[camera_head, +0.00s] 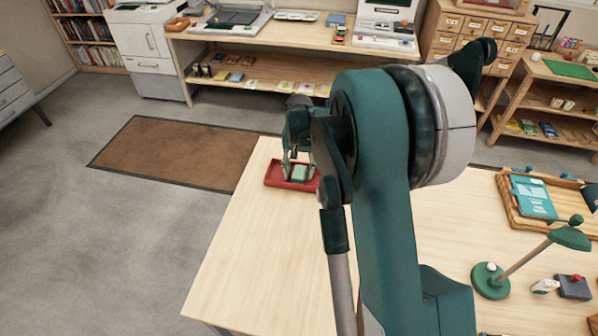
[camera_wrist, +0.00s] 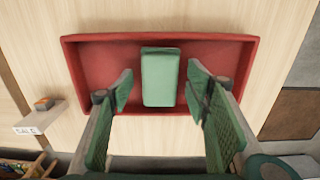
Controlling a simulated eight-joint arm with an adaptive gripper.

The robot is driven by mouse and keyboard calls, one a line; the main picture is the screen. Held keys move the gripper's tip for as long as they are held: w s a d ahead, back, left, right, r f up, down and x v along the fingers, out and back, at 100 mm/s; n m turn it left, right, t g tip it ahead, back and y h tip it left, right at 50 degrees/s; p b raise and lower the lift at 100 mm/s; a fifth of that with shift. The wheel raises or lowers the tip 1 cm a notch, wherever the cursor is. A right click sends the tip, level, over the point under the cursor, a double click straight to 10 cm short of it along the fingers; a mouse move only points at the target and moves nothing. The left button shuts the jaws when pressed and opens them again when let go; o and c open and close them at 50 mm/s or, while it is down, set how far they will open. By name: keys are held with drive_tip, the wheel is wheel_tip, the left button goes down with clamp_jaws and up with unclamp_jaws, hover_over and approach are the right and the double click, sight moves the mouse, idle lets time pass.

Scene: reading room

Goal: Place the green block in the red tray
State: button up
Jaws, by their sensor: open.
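The green block (camera_wrist: 160,78) lies inside the red tray (camera_wrist: 225,40), near its middle, in the wrist view. In the head view the block (camera_head: 299,174) also shows in the red tray (camera_head: 273,180), at the far left part of the wooden table. My gripper (camera_wrist: 160,92) is open, with one finger on each side of the block and a visible gap on both sides. In the head view my gripper (camera_head: 299,168) is over the tray, and my arm hides the tray's right side in part.
A wicker tray (camera_head: 510,207) with a teal book (camera_head: 533,196) and a green lamp (camera_head: 490,280) stand on the table's right side. The table's left front area (camera_head: 260,270) is bare. A shelf bench (camera_head: 270,40) stands behind, beyond a brown mat (camera_head: 175,150).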

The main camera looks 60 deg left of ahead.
sight(299, 171)
wheel_tip(299, 171, up, 12)
drive_tip(key=shift+f+p, duration=0.15)
drive_tip(key=shift+p, duration=0.25)
idle(0.7)
idle(0.5)
